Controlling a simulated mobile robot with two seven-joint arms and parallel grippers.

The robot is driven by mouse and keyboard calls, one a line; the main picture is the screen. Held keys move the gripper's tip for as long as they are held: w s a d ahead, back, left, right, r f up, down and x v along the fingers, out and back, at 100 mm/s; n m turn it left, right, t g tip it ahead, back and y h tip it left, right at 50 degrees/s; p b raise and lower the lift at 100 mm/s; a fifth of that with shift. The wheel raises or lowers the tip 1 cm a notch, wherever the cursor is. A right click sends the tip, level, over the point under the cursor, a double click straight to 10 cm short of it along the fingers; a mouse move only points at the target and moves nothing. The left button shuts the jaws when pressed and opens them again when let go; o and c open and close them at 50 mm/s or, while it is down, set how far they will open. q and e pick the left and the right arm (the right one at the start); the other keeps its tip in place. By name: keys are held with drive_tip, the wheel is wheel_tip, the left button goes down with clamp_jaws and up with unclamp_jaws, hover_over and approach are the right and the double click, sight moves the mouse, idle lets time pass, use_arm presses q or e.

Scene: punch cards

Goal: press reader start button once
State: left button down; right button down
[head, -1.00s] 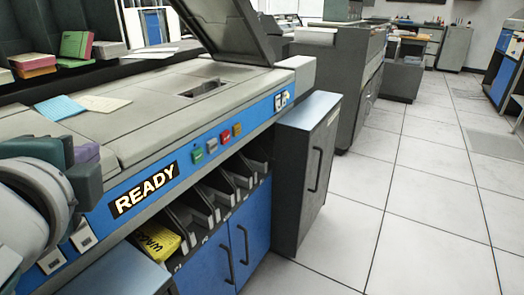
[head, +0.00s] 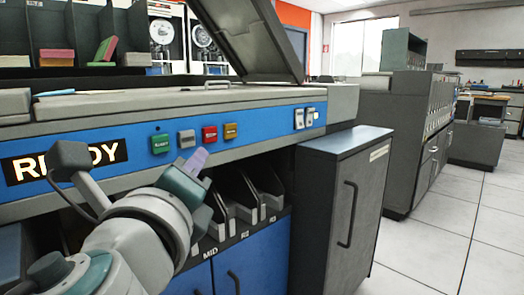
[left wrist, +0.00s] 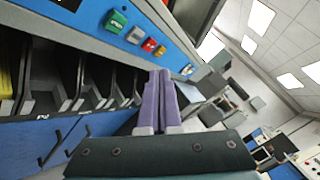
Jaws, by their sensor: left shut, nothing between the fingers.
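The reader's blue front panel carries a row of buttons. The green button (head: 160,144) is at the left of the row, and it also shows in the left wrist view (left wrist: 116,21). Right of it are a grey button (head: 187,139), a red button (head: 210,134) and a yellow-orange button (head: 231,131). A "READY" sign (head: 108,152) is left of them, partly covered by my arm. My left gripper (head: 198,160) is shut and empty, its purple fingers just below and in front of the row. The fingers show closed together in the left wrist view (left wrist: 161,80). My right gripper is out of view.
Card pockets (head: 236,200) open below the panel, above blue doors (head: 250,270). A grey cabinet (head: 325,215) stands at the right. A raised lid (head: 250,40) is on top of the reader. Tiled floor (head: 430,235) is clear further right.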

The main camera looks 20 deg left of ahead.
sight(163, 148)
use_arm(q)
drive_tip(key=shift+s+a, duration=0.1)
drive_tip(key=shift+a, duration=0.1)
drive_tip(key=shift+w+a, duration=0.6)
drive_tip(key=shift+a, duration=0.7)
drive_tip(key=shift+w+a, duration=0.55)
drive_tip(key=shift+a, duration=0.8)
drive_tip(key=shift+w+a, duration=0.6)
drive_tip(key=shift+a, duration=0.7)
drive_tip(key=shift+w+a, duration=0.15)
drive_tip(key=shift+a, duration=0.2)
